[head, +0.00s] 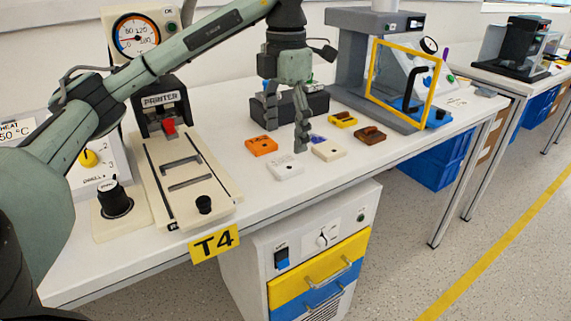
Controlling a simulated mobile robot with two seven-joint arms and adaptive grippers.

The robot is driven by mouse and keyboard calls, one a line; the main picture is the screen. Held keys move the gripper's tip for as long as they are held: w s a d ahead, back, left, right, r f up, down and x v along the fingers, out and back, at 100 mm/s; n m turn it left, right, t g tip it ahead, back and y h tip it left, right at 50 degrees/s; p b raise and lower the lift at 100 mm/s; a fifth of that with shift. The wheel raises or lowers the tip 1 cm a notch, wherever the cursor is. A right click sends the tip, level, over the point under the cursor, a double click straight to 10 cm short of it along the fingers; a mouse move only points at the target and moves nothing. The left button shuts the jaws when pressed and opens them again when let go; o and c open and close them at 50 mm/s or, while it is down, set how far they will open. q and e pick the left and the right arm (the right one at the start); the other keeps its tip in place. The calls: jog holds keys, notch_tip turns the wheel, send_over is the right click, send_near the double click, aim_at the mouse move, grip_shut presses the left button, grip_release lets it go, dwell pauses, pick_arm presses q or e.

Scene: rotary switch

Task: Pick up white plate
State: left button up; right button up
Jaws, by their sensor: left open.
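A small white plate (285,170) lies flat on the white table, in front of the other small plates. A cream-coloured plate (328,151) lies to its right and a little farther back. My left gripper (286,138) hangs from above with its fingers pointing down. It is open, with nothing between the fingers. It is above and behind the white plate, apart from it in the picture. Its right fingertip appears close to the cream plate, but I cannot tell its exact height. My right gripper is not in view.
An orange plate (261,146), a brown plate (370,135) and a yellow plate (342,119) lie nearby. A dark block (318,104) stands behind. The printer fixture (187,178) is at left, a grey press with a yellow frame (431,97) at right. The table front is clear.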

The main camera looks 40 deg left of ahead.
aim_at(285, 163)
pick_arm(q)
jog(key=shift+s+f, duration=0.1)
jog(key=shift+f, duration=2.85)
jog(key=c, duration=1.2)
